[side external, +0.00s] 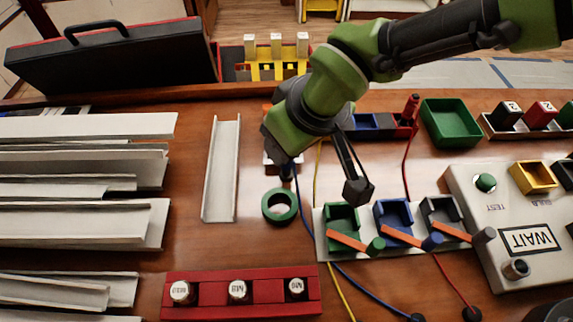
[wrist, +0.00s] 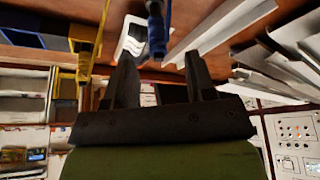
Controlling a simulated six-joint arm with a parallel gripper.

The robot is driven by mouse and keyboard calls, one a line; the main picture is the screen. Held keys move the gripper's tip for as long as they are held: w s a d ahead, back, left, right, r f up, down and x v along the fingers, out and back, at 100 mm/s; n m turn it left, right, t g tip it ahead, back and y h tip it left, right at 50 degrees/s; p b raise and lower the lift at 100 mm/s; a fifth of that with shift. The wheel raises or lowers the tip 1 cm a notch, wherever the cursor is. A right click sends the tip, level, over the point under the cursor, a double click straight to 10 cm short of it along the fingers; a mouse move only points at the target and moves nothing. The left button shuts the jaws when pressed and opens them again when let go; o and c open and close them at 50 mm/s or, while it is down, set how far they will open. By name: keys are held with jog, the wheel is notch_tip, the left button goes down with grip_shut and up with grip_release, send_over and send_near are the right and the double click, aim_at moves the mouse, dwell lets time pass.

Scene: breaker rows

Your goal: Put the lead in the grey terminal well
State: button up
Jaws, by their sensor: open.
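My gripper (side external: 322,182) is open above the bench; its fingers also show in the wrist view (wrist: 160,62). A blue lead (wrist: 156,32) appears between and beyond the fingertips there, and the fingers do not close on it. In the side view its blue wire (side external: 303,205) runs down from under my gripper; its upper end is partly hidden. A yellow lead (wrist: 87,45) is left of the fingers. A red lead (side external: 410,108) stands upright in a red holder. The grey terminal well (side external: 440,211) is the right one of three, with an orange lever in front.
The green well (side external: 342,218) and blue well (side external: 393,215) are beside the grey one. A WAIT box (side external: 525,235) stands to the right. A green ring (side external: 280,206), a pale channel (side external: 222,170) and a red block (side external: 240,290) lie left and front. Wires cross the bench.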

jog(key=x, duration=0.4)
jog(key=shift+d+f, duration=0.15)
jog(key=shift+c, duration=0.2)
grip_shut()
